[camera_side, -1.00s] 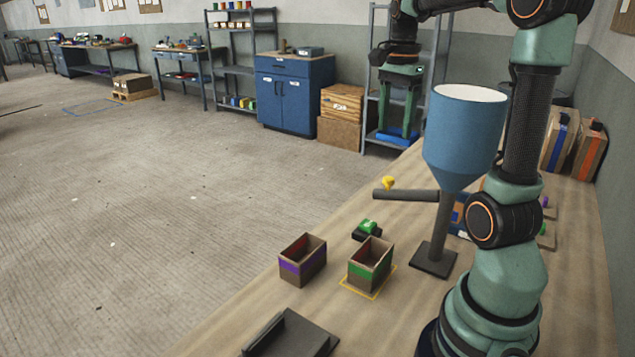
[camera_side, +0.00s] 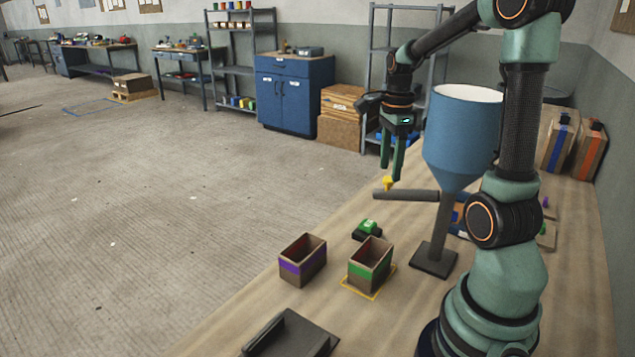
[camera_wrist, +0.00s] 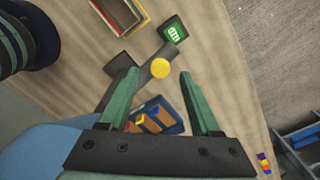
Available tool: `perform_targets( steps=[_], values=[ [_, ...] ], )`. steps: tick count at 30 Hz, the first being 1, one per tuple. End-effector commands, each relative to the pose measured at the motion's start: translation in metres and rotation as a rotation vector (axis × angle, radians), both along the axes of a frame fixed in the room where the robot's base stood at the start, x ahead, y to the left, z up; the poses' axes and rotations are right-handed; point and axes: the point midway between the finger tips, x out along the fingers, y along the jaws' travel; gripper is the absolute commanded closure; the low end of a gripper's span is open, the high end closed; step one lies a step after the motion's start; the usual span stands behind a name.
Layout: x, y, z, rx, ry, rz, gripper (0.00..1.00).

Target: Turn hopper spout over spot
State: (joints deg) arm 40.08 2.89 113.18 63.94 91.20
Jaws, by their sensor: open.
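The blue hopper (camera_side: 462,130) stands on a grey post at the table's right, its funnel also low at the left in the wrist view (camera_wrist: 45,150). Its dark spout (camera_side: 412,195) sticks out leftward, with a yellow knob (camera_side: 389,183) near its outer end. A yellow outlined spot (camera_side: 354,290) is on the table under the green-banded box (camera_side: 362,271). My gripper (camera_side: 391,172) is open, pointing down, its fingertips just above the knob. In the wrist view the knob (camera_wrist: 160,68) appears between the open fingertips (camera_wrist: 159,76); contact cannot be told.
A purple-banded box (camera_side: 302,262) stands left of the green-banded one. A small black device with a green top (camera_side: 367,229) sits behind them. A dark grey plate (camera_side: 295,338) lies at the front edge. A blue tray with coloured blocks (camera_wrist: 158,118) lies beyond the spout.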

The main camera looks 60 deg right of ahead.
Motion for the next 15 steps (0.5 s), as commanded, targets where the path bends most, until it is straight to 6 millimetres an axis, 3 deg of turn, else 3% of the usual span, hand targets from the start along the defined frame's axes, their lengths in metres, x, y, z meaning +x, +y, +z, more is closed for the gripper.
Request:
perform_targets(
  steps=[6,15],
  values=[
    [0.0,0.0,-0.021,0.001,0.002,0.0,0.36],
    [0.0,0.0,-0.025,0.0,0.0,0.001,0.36]
  ],
)
